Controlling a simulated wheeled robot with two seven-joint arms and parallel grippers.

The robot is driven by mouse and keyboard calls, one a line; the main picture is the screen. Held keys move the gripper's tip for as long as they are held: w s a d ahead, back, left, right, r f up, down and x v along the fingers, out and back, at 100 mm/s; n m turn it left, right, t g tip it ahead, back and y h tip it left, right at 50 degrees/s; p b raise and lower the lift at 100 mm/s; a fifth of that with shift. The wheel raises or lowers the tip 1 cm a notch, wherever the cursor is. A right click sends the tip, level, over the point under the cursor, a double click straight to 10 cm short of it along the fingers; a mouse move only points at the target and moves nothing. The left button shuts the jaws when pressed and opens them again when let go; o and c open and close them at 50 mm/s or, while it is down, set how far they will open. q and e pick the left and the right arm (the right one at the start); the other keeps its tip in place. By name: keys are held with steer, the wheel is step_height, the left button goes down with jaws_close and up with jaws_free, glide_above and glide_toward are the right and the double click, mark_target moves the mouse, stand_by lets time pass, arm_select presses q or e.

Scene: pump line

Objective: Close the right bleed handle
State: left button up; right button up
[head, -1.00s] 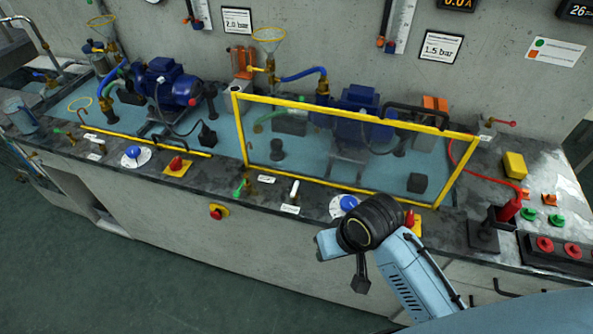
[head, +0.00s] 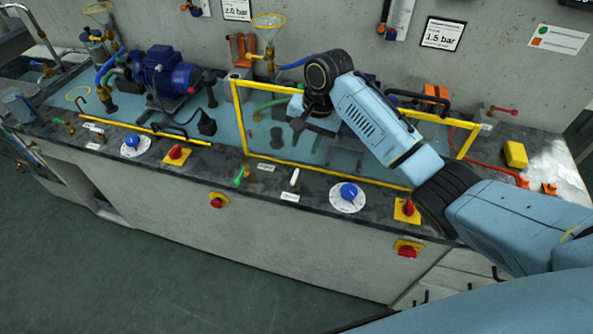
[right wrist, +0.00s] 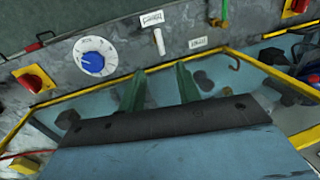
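On the front deck of the right pump station, a small white-tipped handle (head: 294,179) stands up beside a green-handled valve (head: 241,177). Each has a white label too small to read, so I cannot confirm which is the bleed handle. The right wrist view shows the white handle (right wrist: 159,41) and the green one (right wrist: 222,14) beyond the frame's yellow bar. My right gripper (head: 297,122) is over the framed panel, behind the handles; its two green fingers (right wrist: 158,80) are apart with nothing between them. It touches neither handle. My left gripper is out of view.
A yellow-framed clear panel (head: 237,130) stands between the deck and the right pump. A blue dial (head: 348,194) and red knob (head: 407,209) lie right of the handles. A red emergency button (head: 217,201) is on the front face. Open floor lies in front.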

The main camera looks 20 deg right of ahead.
mark_target(295, 176)
steer(key=f, duration=0.4)
steer(key=w+a+f+b, duration=0.1)
steer(key=f, duration=0.3)
steer(key=a+f+b, duration=0.1)
steer(key=f, duration=0.3)
steer(key=shift+w, duration=0.15)
jaws_close()
